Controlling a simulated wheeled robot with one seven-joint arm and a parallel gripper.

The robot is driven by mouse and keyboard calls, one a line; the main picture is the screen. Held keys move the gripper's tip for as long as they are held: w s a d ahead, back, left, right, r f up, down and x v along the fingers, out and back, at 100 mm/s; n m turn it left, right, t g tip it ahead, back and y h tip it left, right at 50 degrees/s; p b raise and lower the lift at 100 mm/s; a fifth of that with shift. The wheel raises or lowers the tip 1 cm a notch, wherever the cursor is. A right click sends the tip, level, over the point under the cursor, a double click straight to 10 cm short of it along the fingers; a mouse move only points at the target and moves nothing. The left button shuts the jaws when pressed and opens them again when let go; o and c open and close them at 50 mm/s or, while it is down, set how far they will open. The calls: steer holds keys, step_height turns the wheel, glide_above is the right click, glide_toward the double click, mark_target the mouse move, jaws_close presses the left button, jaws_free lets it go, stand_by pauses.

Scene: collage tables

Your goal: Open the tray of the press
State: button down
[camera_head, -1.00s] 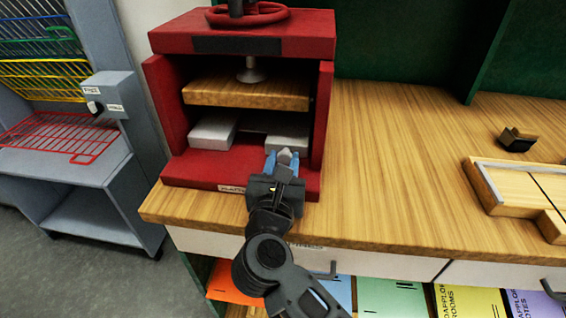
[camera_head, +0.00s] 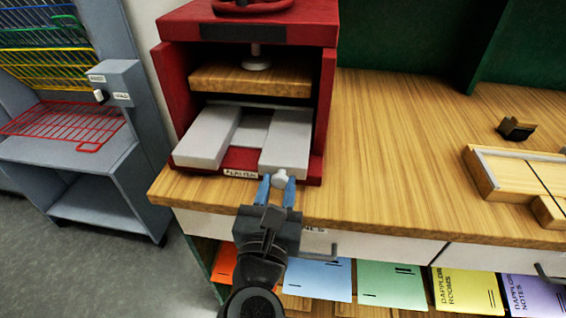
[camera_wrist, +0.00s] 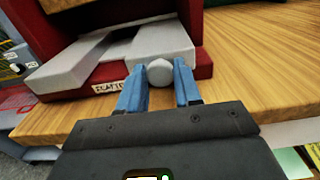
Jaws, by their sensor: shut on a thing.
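The red press (camera_head: 324,100) stands on the wooden bench, with a wooden pressing board (camera_head: 250,80) raised inside it. Its grey tray (camera_head: 207,138) is slid forward, and its front ends reach about the front edge of the red base. My gripper (camera_head: 277,183) is at the front of the tray's right arm, with its blue fingers on either side of a pale round knob (camera_head: 280,178). The knob also shows between the fingers in the wrist view (camera_wrist: 159,72). My gripper is shut on this knob. A small label (camera_head: 240,173) is on the base front.
A grey drying rack (camera_head: 80,150) with coloured wire shelves stands at the left. A wooden board with a metal strip (camera_head: 500,175) and a small dark block (camera_head: 516,128) lie at the right. Drawers and coloured folders (camera_head: 390,288) are below. The bench between is clear.

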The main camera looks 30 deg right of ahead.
steer(key=v, duration=0.9)
steer(key=shift+s+a, duration=0.2)
steer(key=c, duration=0.8)
jaws_free()
steer(key=shift+b+v, duration=0.9)
steer(key=shift+v, duration=3)
